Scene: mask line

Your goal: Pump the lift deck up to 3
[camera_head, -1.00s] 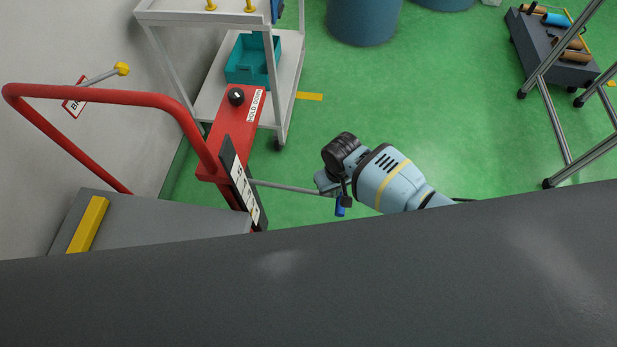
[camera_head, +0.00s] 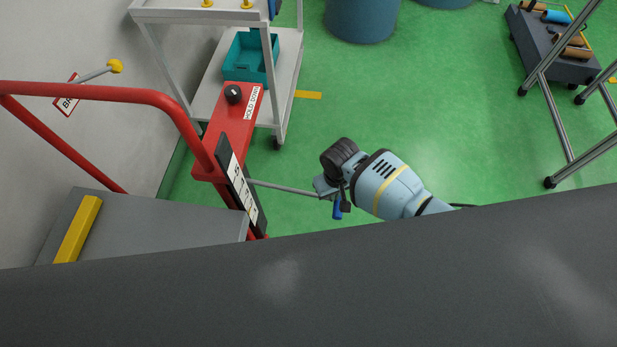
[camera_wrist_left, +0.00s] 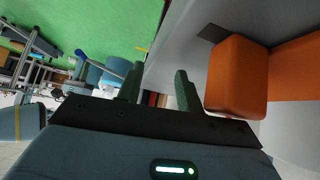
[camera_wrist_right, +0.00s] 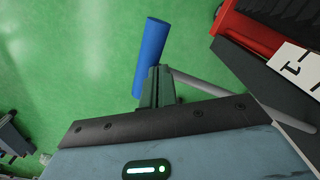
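The lift deck looks to be the grey plate (camera_head: 160,232) with a yellow strip (camera_head: 77,230) at left in the head view. Beside it stands a dark scale plate (camera_head: 238,185) with white number labels; I cannot read the deck's level. A thin grey pump lever (camera_head: 285,188) runs right from the red post to a blue grip (camera_head: 337,209). My right gripper (camera_head: 335,197) is at this end.
A red box (camera_head: 236,115) carries a black knob (camera_head: 233,94) and a "HOLD DOWN" label. A red rail (camera_head: 110,93) bounds the lift. A white cart (camera_head: 285,75) with a teal bin stands behind. An orange block (camera_wrist_left: 237,75) is near my left gripper.

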